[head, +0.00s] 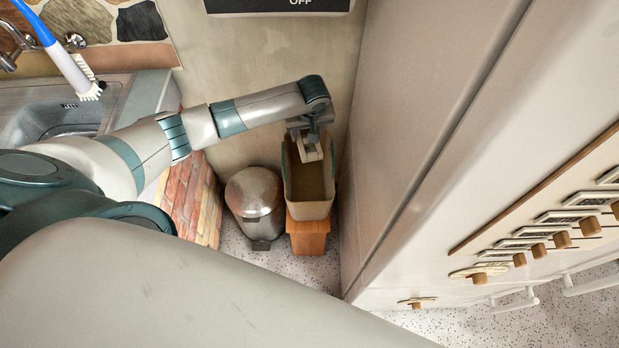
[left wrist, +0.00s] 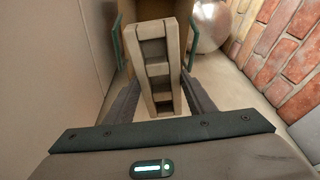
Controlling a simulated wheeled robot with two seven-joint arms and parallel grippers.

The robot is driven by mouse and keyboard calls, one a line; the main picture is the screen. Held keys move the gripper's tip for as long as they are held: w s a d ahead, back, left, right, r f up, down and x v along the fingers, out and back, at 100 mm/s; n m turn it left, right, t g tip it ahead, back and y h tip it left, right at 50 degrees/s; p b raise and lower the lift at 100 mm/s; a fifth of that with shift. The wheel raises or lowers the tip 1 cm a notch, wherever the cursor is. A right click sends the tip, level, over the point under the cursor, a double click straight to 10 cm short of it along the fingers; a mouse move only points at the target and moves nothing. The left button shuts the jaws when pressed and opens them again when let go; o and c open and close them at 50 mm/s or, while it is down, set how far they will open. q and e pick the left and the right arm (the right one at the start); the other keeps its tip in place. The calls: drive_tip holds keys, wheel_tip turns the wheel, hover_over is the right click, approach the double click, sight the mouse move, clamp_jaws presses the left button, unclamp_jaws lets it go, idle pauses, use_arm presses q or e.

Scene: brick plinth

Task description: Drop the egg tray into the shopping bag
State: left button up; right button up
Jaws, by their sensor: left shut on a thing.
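The shopping bag (head: 309,211) stands upright and open on a wooden stool in the head view, its inside brown. Its green handles (left wrist: 117,42) show on both sides in the left wrist view. My left gripper (head: 309,137) is over the far end of the bag's opening, pointing down. It is shut on the egg tray (left wrist: 157,68), a pale grey, long piece with hollows, held lengthwise between the fingers. In the head view only a small pale part of the egg tray (head: 312,153) shows at the bag's mouth. My right gripper is not in view.
The wooden stool (head: 308,238) stands between a metal bin (head: 254,203) on the left and a tall pale cabinet (head: 420,130) on the right. A wall is close behind. A sink (head: 60,115) and a brick plinth (head: 197,200) are at the left.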

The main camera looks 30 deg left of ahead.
use_arm(q)
drive_tip(key=shift+s+a+f, duration=0.2)
drive_tip(key=shift+a+f, duration=0.05)
drive_tip(key=shift+f, duration=0.25)
drive_tip(key=shift+s+a+f, duration=0.2)
drive_tip(key=shift+a+f, duration=0.05)
drive_tip(key=shift+f, duration=0.2)
drive_tip(key=shift+f, duration=0.1)
wheel_tip(320, 180, down, 6)
drive_tip(key=b, duration=0.6)
drive_tip(key=o, duration=1.2)
drive_tip(key=shift+r, duration=0.2)
drive_tip(key=b+v, duration=0.2)
drive_tip(key=v, duration=1.5)
drive_tip(key=shift+d+r, duration=0.15)
drive_tip(key=shift+d, duration=0.05)
